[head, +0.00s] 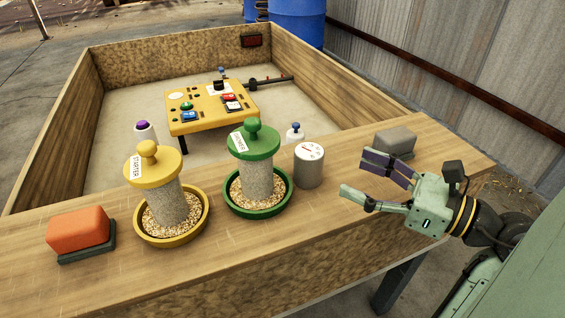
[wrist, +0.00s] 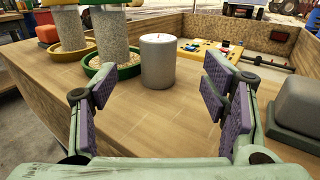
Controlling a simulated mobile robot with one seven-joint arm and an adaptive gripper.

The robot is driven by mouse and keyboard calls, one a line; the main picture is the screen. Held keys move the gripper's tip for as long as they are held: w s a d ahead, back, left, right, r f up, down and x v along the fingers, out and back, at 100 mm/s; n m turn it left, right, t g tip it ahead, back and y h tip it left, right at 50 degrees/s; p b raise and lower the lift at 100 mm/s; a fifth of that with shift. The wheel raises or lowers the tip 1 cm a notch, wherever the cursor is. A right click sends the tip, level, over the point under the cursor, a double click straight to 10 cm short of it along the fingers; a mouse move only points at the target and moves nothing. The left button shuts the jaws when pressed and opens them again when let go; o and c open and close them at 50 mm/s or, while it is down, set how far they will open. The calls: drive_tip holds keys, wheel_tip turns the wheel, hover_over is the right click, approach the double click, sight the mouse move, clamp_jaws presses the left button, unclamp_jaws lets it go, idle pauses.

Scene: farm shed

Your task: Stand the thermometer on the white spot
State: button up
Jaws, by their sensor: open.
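The thermometer, a short grey cylinder with a white dial on top (head: 309,167), stands upright on the wooden ledge, right of the green feeder. It also shows in the wrist view (wrist: 157,66), between and beyond my fingertips. My gripper (head: 358,177) is open and empty over the ledge, right of the thermometer and apart from it. In the wrist view my gripper's purple-padded fingers (wrist: 158,90) are spread wide. A white oval spot (head: 176,96) lies on the far left of the yellow panel-topped table (head: 211,105) inside the pen; nothing stands on it.
Green (head: 257,210) and yellow (head: 172,238) feeders stand left of the thermometer. An orange block (head: 78,229) sits at the ledge's left, a grey block (head: 394,142) behind my gripper. Bottles with purple (head: 143,127) and blue (head: 296,127) caps show behind the ledge. The yellow table carries switches and buttons.

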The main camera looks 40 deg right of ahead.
sight(309, 151)
drive_tip(key=p+x, duration=0.1)
drive_tip(key=x, duration=0.4)
drive_tip(key=shift+w+r+p, duration=0.1)
drive_tip(key=shift+r+p, duration=0.05)
drive_tip(key=shift+p, duration=0.15)
drive_tip(key=x, duration=0.1)
drive_tip(key=p+x, duration=0.1)
drive_tip(key=x, duration=0.1)
drive_tip(key=p+x, duration=0.1)
drive_tip(key=shift+w+a+r, duration=0.15)
drive_tip(key=shift+a+r, duration=0.1)
drive_tip(key=shift+r, duration=0.05)
drive_tip(key=shift+w+a+f, duration=0.15)
drive_tip(key=shift+w, duration=0.25)
drive_tip(key=c, duration=1.4)
wheel_tip(309, 151, up, 10)
drive_tip(key=shift+r+b, duration=0.1)
drive_tip(key=shift+b, duration=0.45)
